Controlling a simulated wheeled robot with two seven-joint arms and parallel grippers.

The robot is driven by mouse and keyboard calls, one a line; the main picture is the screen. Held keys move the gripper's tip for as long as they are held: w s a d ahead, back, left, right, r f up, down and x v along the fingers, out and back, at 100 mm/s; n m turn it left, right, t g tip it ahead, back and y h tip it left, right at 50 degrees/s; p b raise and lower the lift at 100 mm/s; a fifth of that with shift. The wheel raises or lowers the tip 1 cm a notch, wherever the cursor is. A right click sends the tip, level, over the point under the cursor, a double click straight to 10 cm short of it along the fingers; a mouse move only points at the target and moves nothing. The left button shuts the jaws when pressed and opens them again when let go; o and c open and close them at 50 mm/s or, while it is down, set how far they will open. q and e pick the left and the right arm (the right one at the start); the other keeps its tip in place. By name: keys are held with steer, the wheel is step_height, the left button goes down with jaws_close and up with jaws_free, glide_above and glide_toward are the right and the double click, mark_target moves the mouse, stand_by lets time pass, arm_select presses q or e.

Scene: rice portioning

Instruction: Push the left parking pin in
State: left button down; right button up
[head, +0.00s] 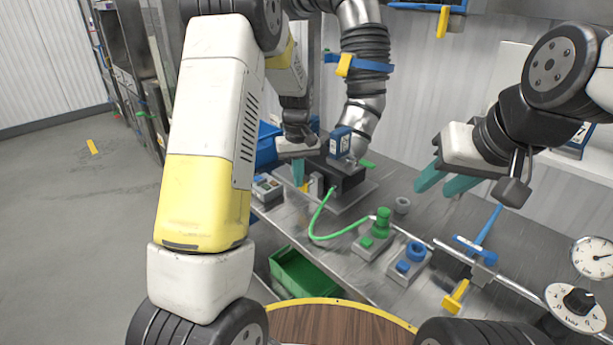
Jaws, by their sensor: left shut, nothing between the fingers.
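My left gripper (298,172) has teal fingertips pressed together and points down beside the left side of a dark block (345,182) under the metal spout. A small grey part (316,184) sticks out at that block's left side, close to the fingertips. It may be the left parking pin, but I cannot tell for sure, nor whether the fingers touch it. My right gripper (445,182) hangs over the right part of the bench, its teal fingers apart with nothing between them.
A ribbed hose with a metal spout (366,105) comes down to the block. A green hose (318,220), a green-knobbed box (377,235), a blue-knobbed box (410,262) and a blue T-handle (478,246) stand on the bench. A green bin (300,275) is in front.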

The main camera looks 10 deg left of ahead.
arm_select(q)
step_height(320, 180, up, 7)
steer(key=s+a, duration=0.1)
steer(key=shift+s, duration=0.15)
stand_by(0.4)
steer(key=s+r+m+t, duration=0.1)
steer(key=s+r, duration=0.3)
steer(key=s, duration=0.4)
steer(key=s+r+m+t+h, duration=0.1)
steer(key=s+r+m+t, duration=0.1)
steer(key=s, duration=0.7)
steer(key=s+r+m+t+h, duration=0.1)
steer(key=s+r+m+t, duration=0.1)
steer(key=s+r, duration=0.5)
steer(key=shift+s+d+t, duration=0.25)
steer(key=shift+s+t, duration=0.35)
steer(key=shift+s, duration=0.6)
